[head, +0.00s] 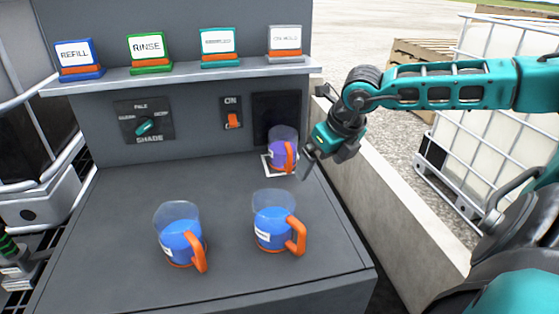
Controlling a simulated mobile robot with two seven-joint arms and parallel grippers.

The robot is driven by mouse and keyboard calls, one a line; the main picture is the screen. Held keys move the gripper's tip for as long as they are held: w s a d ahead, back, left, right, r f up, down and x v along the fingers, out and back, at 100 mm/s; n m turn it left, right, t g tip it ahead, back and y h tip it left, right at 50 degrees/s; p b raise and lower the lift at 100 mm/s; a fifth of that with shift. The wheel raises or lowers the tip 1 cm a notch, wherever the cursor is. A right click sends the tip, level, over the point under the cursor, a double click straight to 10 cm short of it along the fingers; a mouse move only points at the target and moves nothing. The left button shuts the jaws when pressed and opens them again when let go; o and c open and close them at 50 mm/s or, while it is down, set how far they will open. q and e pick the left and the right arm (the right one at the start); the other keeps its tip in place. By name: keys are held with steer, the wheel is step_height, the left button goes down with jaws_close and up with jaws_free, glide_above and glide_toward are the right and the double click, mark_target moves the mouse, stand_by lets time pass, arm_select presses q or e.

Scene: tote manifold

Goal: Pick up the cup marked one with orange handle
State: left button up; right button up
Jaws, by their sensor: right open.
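Three clear cups with orange handles stand upright on the grey worktop. Two hold blue liquid: the front left cup (176,238) and the front middle cup (270,222). The rear cup (280,151) holds purple liquid and stands on a white-edged square by the dark panel. The front cups carry small white labels, too small to read, so I cannot tell which cup is marked one. My right gripper (318,164) is open and empty, pointing down just right of the rear cup's handle, apparently apart from it. My left gripper is not in view.
A shelf (190,76) above holds several signs, including the blue REFILL sign (77,58) and green RINSE sign (148,52). Below are a SHADE dial (145,126) and an orange switch (233,120). A concrete wall (395,190) runs along the right.

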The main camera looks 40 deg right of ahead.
mark_target(285, 147)
steer(key=shift+w+d+f, duration=0.1)
steer(key=shift+w+f, duration=0.05)
steer(key=shift+w, duration=0.35)
steer(key=shift+w+p, duration=0.6)
steer(key=shift+w, duration=0.45)
steer(key=shift+w+d+p, duration=0.2)
steer(key=shift+w+p, duration=0.1)
steer(key=shift+w, duration=1.15)
steer(key=shift+w+d+p, duration=0.15)
steer(key=shift+w+p, duration=0.15)
steer(key=shift+w, duration=1.15)
steer(key=w, duration=0.3)
steer(key=shift+w+d, duration=0.15)
steer(key=shift+w, duration=0.05)
steer(key=shift+x, duration=1.55)
steer(key=shift+s, duration=0.15)
steer(key=c, duration=1.3)
steer(key=shift+o, duration=0.2)
